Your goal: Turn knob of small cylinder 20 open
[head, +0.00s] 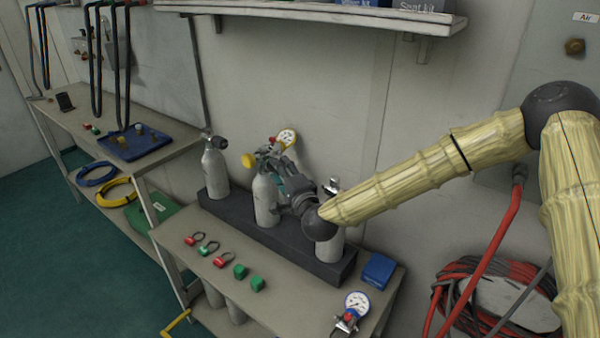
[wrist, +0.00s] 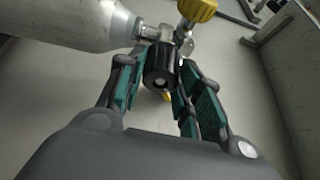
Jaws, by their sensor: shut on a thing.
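My gripper (head: 278,178) is at the valve of the middle small cylinder (head: 265,205), which stands upright in a dark rack. In the wrist view, the gripper (wrist: 158,78) has its teal-padded fingers on either side of a black knob (wrist: 161,62) and is shut on it. The grey cylinder body (wrist: 75,22) lies to the left there. A yellow knob (wrist: 197,10) sits on the fitting just beyond the black one. In the head view, the yellow knob (head: 248,160) and a gauge (head: 287,138) show by the same valve. No number 20 is readable.
Another cylinder (head: 214,168) stands left in the rack (head: 290,240); a third (head: 329,248) stands right, partly behind my arm. Red and green fittings (head: 218,262), a blue box (head: 378,270) and a loose gauge (head: 357,303) are on the bench. A shelf (head: 330,15) overhangs.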

